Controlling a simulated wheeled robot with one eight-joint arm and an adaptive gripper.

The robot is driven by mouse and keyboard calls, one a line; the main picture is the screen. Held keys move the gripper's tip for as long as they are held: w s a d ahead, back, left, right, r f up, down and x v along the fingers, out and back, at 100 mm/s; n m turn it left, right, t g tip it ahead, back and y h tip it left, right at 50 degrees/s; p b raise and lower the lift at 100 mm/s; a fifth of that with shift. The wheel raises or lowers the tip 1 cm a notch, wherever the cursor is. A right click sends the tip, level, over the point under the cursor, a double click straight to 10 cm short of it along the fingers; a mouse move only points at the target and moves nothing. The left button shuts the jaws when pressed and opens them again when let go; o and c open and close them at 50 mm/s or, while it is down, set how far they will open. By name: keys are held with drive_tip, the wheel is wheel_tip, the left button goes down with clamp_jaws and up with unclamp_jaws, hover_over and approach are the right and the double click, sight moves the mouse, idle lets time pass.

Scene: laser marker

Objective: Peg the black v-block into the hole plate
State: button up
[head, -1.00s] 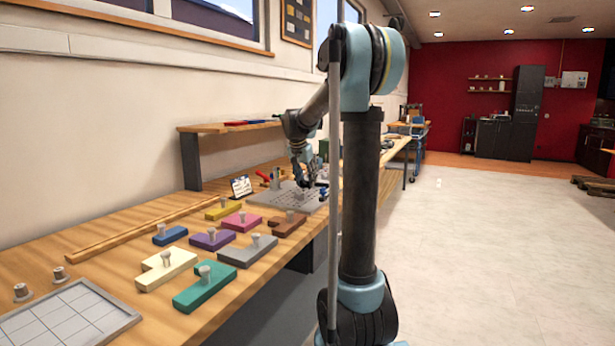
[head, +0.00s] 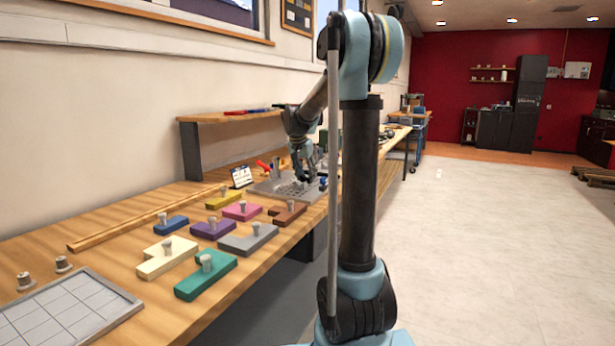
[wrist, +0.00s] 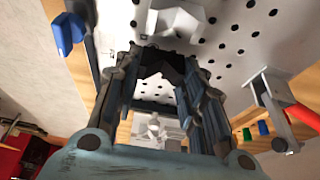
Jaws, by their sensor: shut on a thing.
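The hole plate (head: 268,189) is a grey plate with rows of holes, lying on the far part of the bench. In the wrist view its holed surface (wrist: 232,62) fills the upper middle. My gripper (head: 309,176) is over the plate in the head view, small and partly dark against it. In the wrist view my gripper (wrist: 160,64) has its two fingers around a dark piece, the black v-block (wrist: 162,66), at the fingertips. The fingers hide much of the block. I cannot tell whether it touches the plate.
A clamp with a red handle (wrist: 301,116) and a blue part (wrist: 68,34) flank the plate. A small card stand (head: 241,176) is left of it. Several knobbed coloured blocks, including a teal one (head: 206,277), lie nearer on the bench. A gridded tray (head: 75,312) is nearest.

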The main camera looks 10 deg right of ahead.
drive_tip(key=shift+f, duration=0.5)
idle(0.7)
drive_tip(key=o, duration=1.1)
drive_tip(key=v, duration=1.2)
drive_tip(key=shift+f, duration=0.1)
